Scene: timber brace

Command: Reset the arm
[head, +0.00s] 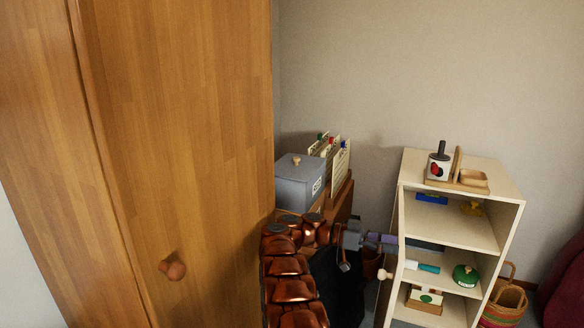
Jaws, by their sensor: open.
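My arm (290,266), copper-coloured, rises from the bottom centre and bends to the right. My gripper (386,243), grey and purple, is at the end of it, in front of the left edge of the cream shelf unit (451,233). It is small in the picture, and its jaws are open. I see nothing held between them. I cannot tell whether it touches the shelf unit.
A tall wooden cabinet (180,130) with a round knob (173,267) fills the left. A grey lidded box (299,186) stands behind my arm. Another pale knob (385,274) is just below my gripper. A woven basket (503,301) stands right of the shelf unit.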

